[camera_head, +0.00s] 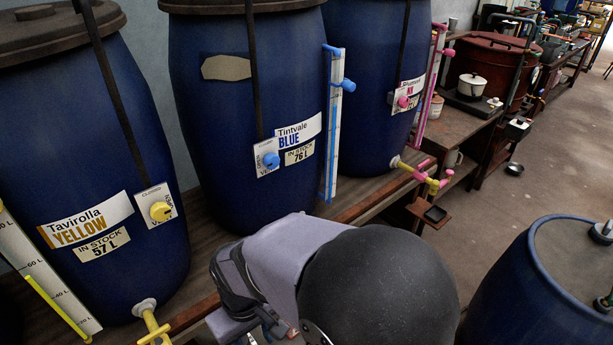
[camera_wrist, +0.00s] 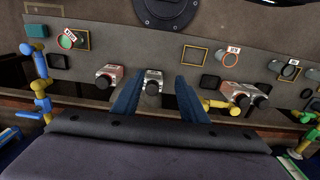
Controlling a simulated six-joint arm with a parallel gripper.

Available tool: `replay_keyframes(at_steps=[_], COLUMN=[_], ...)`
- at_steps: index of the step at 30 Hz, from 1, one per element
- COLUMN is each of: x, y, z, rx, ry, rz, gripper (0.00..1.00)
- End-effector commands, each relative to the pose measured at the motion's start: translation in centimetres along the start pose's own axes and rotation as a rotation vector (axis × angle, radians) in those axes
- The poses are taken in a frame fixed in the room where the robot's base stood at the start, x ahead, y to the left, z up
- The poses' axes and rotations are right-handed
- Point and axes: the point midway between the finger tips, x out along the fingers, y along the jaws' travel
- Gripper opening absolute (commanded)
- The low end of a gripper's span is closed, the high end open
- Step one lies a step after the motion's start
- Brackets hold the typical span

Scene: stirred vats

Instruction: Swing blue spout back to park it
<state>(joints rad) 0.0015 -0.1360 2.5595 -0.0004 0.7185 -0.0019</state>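A yellow pipe fitting with blue collars (camera_wrist: 42,86), which looks like the blue spout, shows at the left edge of the wrist view. It stands apart from my gripper. In the head view the blue spout cannot be made out; my arm covers the area below the Tintvale Blue barrel (camera_head: 255,195). That barrel has a blue knob (camera_head: 271,160) and a blue-edged level gauge (camera_head: 334,120). My gripper (camera_wrist: 155,98) shows two dark blue fingers, spread apart with nothing between them. A small grey box with a black knob (camera_wrist: 153,82) appears beyond the gap.
The Tavirolla Yellow barrel (camera_head: 90,180) stands at left with its yellow spout (camera_head: 153,326). A pink-collared spout (camera_head: 425,177) is right of my arm. Another yellow fitting (camera_wrist: 220,106) is right of the fingers.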

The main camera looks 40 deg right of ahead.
Motion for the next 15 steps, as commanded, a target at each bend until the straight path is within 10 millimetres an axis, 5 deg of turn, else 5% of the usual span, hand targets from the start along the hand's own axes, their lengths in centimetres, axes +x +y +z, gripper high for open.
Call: replay_keyframes(at_steps=[8, 15], x=[2.9, 7.7], y=[1.9, 6.1], z=[-0.4, -1.4], rx=[0.284, 0.885], ry=[-0.048, -0.139], rz=[-0.058, -0.209], gripper=[0.39, 0.39])
